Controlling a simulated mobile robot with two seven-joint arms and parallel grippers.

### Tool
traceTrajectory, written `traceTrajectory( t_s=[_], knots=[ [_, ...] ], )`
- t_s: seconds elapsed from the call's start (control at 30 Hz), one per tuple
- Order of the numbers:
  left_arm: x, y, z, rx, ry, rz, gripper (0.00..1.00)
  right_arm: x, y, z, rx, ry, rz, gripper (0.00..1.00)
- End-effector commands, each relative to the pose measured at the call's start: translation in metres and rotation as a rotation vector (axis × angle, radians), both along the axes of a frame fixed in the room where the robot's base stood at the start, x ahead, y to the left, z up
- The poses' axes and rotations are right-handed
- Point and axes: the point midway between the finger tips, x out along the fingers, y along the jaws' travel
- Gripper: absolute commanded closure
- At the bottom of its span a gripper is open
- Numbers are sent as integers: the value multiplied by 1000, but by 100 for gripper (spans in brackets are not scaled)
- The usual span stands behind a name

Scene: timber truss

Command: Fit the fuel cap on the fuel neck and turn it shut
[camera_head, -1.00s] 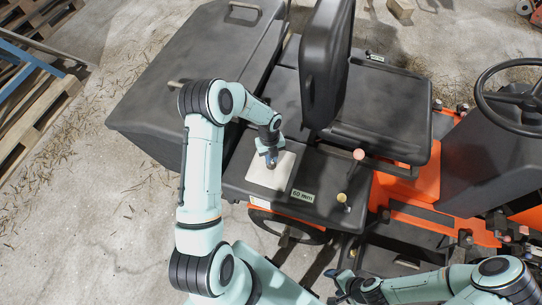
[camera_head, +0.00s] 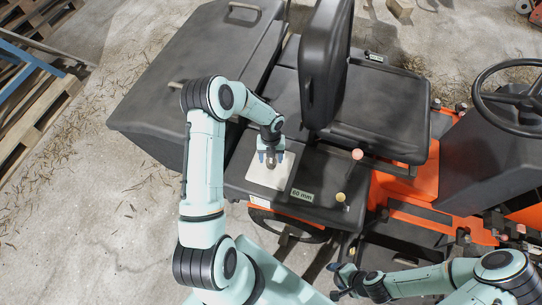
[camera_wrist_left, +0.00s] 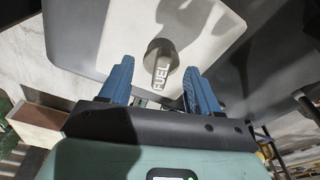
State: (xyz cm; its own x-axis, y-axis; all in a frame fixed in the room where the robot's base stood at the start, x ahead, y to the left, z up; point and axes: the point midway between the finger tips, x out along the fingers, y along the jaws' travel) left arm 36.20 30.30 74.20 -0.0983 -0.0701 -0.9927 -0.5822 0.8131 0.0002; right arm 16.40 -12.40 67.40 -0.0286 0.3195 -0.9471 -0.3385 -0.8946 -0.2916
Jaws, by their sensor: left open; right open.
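A dark, round fuel cap (camera_wrist_left: 161,52) with a grey bar marked FUEL shows in the left wrist view, in front of a pale plate. It appears to sit at the fuel neck, which is hidden; I cannot tell whether it is turned shut. In the head view the cap (camera_head: 271,164) is a small brownish-grey shape over the plate. My left gripper (camera_head: 271,156) is open, with its blue fingers on either side of the cap and gaps visible in the wrist view (camera_wrist_left: 158,68). My right gripper (camera_head: 338,280) is open and empty at the bottom, away from the cap.
The pale plate (camera_head: 262,178) lies on the black side panel, near a "60 mm" label (camera_head: 303,196). Two knobbed levers (camera_head: 357,155) stand to its right. The black seat (camera_head: 378,110) rises behind. Open concrete floor (camera_head: 90,220) lies left.

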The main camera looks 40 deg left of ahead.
Motion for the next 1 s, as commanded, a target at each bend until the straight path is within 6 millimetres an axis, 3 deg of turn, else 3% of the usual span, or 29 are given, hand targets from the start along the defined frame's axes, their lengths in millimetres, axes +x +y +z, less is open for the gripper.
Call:
traceTrajectory(
  t_s=[0.23, 1.0],
  knots=[
    [1, 0, 4, 0, -1, 1, 38, 2, 0, 2, 0, -2, 0, 30],
    [1, 0, 50, 0, -2, 1, 38, 21, 0, 17, 0, -25, 0, 30]
  ],
)
